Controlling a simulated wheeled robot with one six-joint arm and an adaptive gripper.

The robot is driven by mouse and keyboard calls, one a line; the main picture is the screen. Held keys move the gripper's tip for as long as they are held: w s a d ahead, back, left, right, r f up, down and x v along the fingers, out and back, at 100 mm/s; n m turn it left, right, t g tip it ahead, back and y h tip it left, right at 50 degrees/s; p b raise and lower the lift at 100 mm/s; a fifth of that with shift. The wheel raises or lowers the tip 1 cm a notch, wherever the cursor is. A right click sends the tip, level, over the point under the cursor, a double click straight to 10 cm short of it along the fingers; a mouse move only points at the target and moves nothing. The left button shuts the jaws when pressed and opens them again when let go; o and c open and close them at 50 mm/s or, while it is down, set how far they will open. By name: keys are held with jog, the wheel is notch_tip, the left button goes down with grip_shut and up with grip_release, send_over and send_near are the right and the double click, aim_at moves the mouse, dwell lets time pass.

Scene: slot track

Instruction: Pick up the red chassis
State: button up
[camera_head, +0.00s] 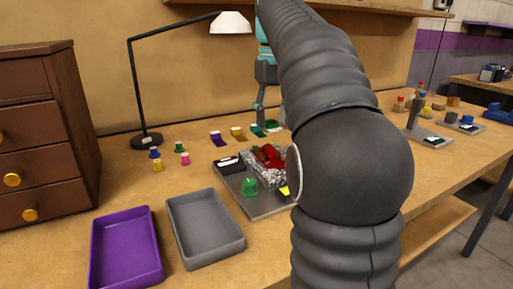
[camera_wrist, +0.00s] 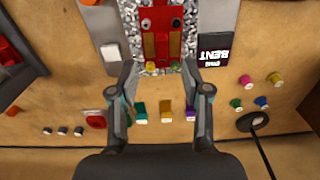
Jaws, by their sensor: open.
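The red chassis (camera_head: 268,156) sits on a silver glittery bed on a grey plate (camera_head: 235,185), partly hidden by my arm in the head view. In the head view my gripper (camera_head: 262,115) hangs behind the chassis, partly hidden by my arm. I cannot tell its exact height.
A green knob-like piece (camera_head: 249,186) and a black label (camera_wrist: 214,48) are beside the bed. Purple (camera_head: 125,250) and grey (camera_head: 205,228) trays stand in front left. Small coloured pegs (camera_head: 158,166), a desk lamp (camera_head: 146,140) and a drawer cabinet (camera_head: 50,130) are left.

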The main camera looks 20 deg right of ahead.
aim_at(269, 146)
jog(key=shift+f, duration=0.8)
jog(key=f, duration=0.2)
jog(key=w+f+b, duration=0.1)
jog(key=f, duration=0.1)
jog(key=shift+a+f, duration=0.1)
jog(key=shift+f, duration=0.7)
grip_shut()
